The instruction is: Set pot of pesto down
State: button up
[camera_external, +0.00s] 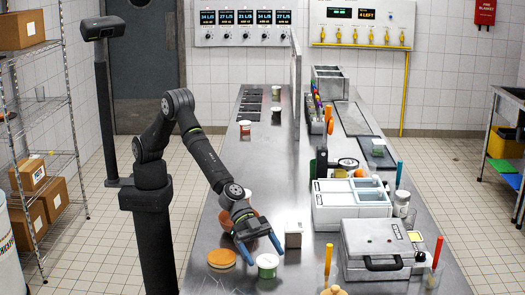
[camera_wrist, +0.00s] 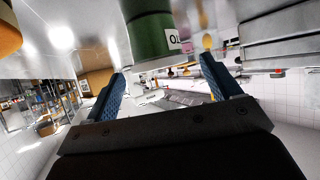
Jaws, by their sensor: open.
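The pot of pesto (camera_external: 267,267) is a small white-and-green tub standing upright on the steel counter near its front. In the wrist view the pot (camera_wrist: 150,32) shows as a green body with a white label, of which only "TO" can be read; its top is cut off by the frame. My gripper (camera_external: 260,249) has blue fingers spread apart, close to the pot on its far side. In the wrist view my gripper (camera_wrist: 161,72) is open, with nothing clamped, and the pot lies past the fingertips. Whether a finger touches it is unclear.
An orange-topped round container (camera_external: 221,259) stands left of the pot. The counter's far left part (camera_external: 262,150) is mostly clear.

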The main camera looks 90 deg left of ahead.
aim_at(267, 267)
jog(key=shift+s+a+r, duration=0.35)
jog(key=shift+a, duration=0.15)
dwell(0.6)
jog(key=shift+x, duration=2.05)
